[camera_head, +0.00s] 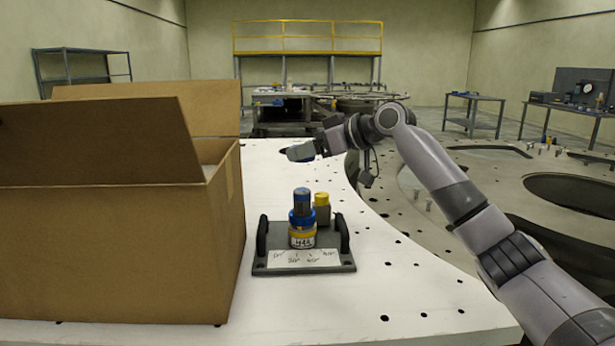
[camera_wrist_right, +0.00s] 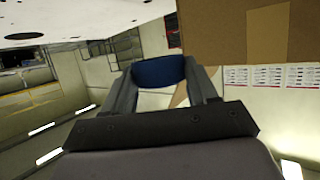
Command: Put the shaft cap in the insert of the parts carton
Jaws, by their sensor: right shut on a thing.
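The parts carton (camera_head: 120,255) is a large brown box at the left of the head view, with its flaps raised. Its insert is hidden behind the near wall and flap. My right gripper (camera_head: 302,152) is above the white table, to the right of the carton and beyond the gauge stand. In the right wrist view its fingers (camera_wrist_right: 160,90) are shut on a dark blue piece, which looks like the shaft cap (camera_wrist_right: 158,71). The carton's brown cardboard (camera_wrist_right: 225,35) also shows there at upper right. My left gripper is not in view.
A grey stand (camera_head: 304,258) with two upright handles and a white label carries a blue-and-yellow part (camera_head: 302,222) and a yellow-capped part (camera_head: 322,207). It stands right of the carton. The white table (camera_head: 400,290) has dark holes and is otherwise clear at the right.

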